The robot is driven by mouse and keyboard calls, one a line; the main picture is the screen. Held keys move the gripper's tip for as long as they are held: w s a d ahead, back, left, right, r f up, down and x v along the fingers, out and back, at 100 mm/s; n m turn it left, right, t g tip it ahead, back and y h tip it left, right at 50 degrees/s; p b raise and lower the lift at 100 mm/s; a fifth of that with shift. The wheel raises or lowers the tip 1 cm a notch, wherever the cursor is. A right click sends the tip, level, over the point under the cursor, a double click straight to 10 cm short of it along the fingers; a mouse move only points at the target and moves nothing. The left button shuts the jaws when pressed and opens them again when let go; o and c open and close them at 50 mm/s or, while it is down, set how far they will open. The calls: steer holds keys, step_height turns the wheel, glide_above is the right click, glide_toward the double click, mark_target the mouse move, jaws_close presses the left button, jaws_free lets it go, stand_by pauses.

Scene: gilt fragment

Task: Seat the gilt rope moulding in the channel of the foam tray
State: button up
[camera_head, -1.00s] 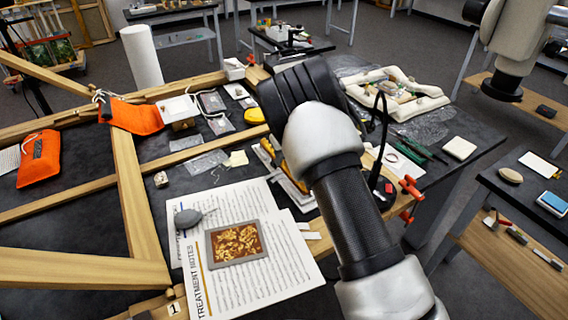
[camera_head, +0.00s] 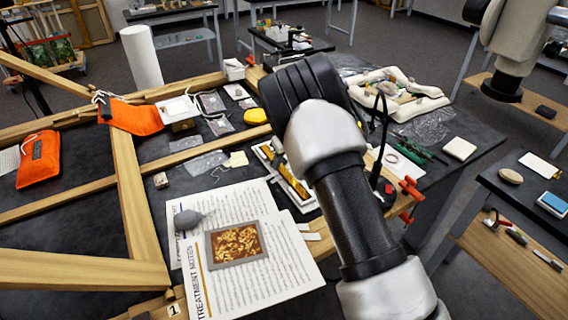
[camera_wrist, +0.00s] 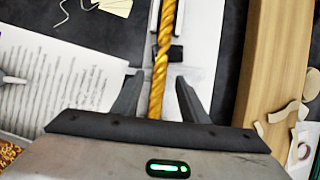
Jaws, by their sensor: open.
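The gilt rope moulding (camera_wrist: 165,35) is a twisted gold rod running nearly upright through the wrist view. It also shows in the head view (camera_head: 294,184), just left of my arm. The white foam tray (camera_wrist: 205,30) lies beneath it, with a dark notch near the rod's middle; part of the tray shows in the head view (camera_head: 302,205). My gripper (camera_wrist: 158,92) is open, one finger on each side of the moulding, with gaps visible. The moulding's near end is hidden by the gripper body. I cannot tell whether the rod rests in the channel.
A wooden beam (camera_wrist: 272,60) runs along the tray's right in the wrist view. Red clamps (camera_head: 411,187) stand at the bench edge.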

steer(key=s+d+r+n, duration=0.3)
steer(key=s+r, duration=0.2)
steer(key=r, duration=0.4)
steer(key=s+d+r+n, duration=0.2)
steer(key=s+d+r, duration=0.15)
steer(key=r, duration=0.65)
steer(key=s+d+r+n, duration=0.2)
steer(key=s+r+n, duration=0.25)
steer(key=s, duration=0.25)
steer(key=s+d+r+n, duration=0.3)
steer(key=s+r+n, duration=0.1)
steer(key=s+n, duration=0.15)
steer(key=s+d+r+n+t+h, duration=0.1)
steer(key=s+d+n, duration=0.2)
steer(key=s+n, duration=0.4)
steer(key=s+d+n+h, duration=0.1)
steer(key=s+d+n, duration=0.3)
steer(key=s+n, duration=0.3)
steer(key=s, duration=0.5)
steer(key=shift+s+d+r+t+h, duration=0.25)
steer(key=shift+s+r+t+h, duration=0.05)
steer(key=shift+s+r+t, duration=0.1)
step_height(320, 180, up, 2)
steer(key=p, duration=0.2)
steer(key=shift+r+p, duration=0.25)
steer(key=shift+p, duration=0.15)
